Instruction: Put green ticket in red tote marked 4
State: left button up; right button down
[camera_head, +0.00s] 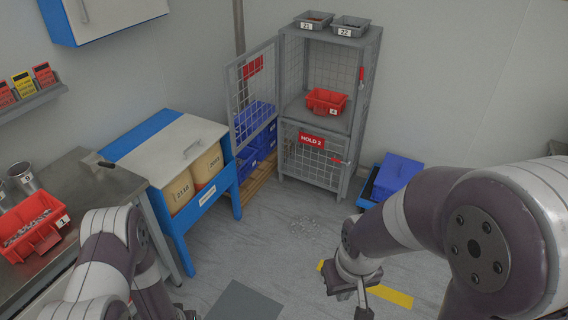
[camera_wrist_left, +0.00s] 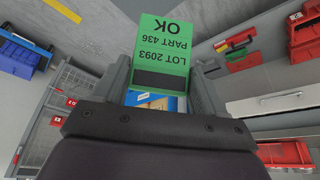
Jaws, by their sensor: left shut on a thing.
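The green ticket (camera_wrist_left: 162,45), printed LOT 2093 PART 436 OK, shows upside down in the left wrist view. My left gripper (camera_wrist_left: 161,78) is shut on it. In the head view my left arm is low at the left, and its gripper is mostly cut off by the bottom edge. The red tote marked 4 (camera_head: 322,103) stands on the upper shelf of the grey wire cabinet (camera_head: 348,118), whose upper door (camera_head: 252,98) is swung open to the left. My right gripper (camera_head: 354,290) hangs over the floor at lower right, its jaw gap unclear.
The lower cabinet door (camera_head: 312,163), marked HOLD 2, is closed. Grey bins 21 (camera_head: 313,24) and 22 (camera_head: 350,31) stand on top. A blue-framed bench (camera_head: 170,143) stands left of the cabinet. Red tote 1 (camera_head: 32,230) is on the steel table. The central floor is mostly clear.

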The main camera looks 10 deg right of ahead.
aim_at(321, 112)
jog(key=i+l+z, duration=0.1)
jog(key=i+z, duration=0.75)
jog(key=i+j+z, duration=0.25)
jog(key=i+z, duration=0.2)
jog(key=i+j+z, duration=0.45)
jog(key=i+j, duration=2)
